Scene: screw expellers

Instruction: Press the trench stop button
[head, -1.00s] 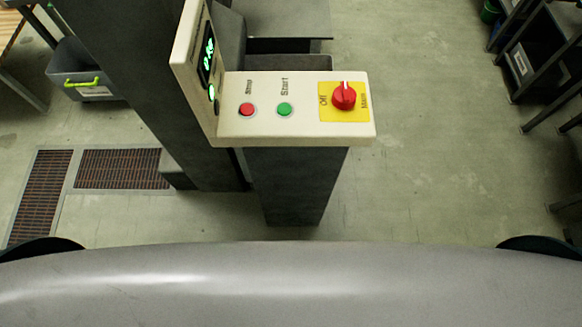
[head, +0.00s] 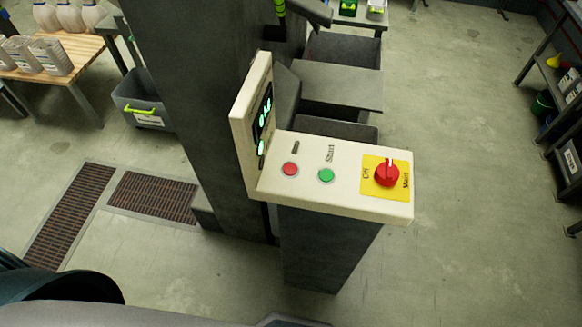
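The red stop button (head: 290,169) is on the top face of a cream control panel (head: 340,200), at its left end. A green start button (head: 326,175) is to its right. A red rotary switch (head: 387,172) on a yellow plate sits at the panel's right end. An upright display (head: 263,118) with green lit figures stands at the panel's left. Neither of my grippers is in view, and nothing covers the panel.
The panel stands on a dark grey post (head: 325,250) beside a dark column (head: 195,90). Brown floor grates (head: 70,215) lie at left. A grey bin (head: 140,100) and a wooden table (head: 75,60) stand behind. Shelving (head: 555,75) is at right. The floor right of the panel is clear.

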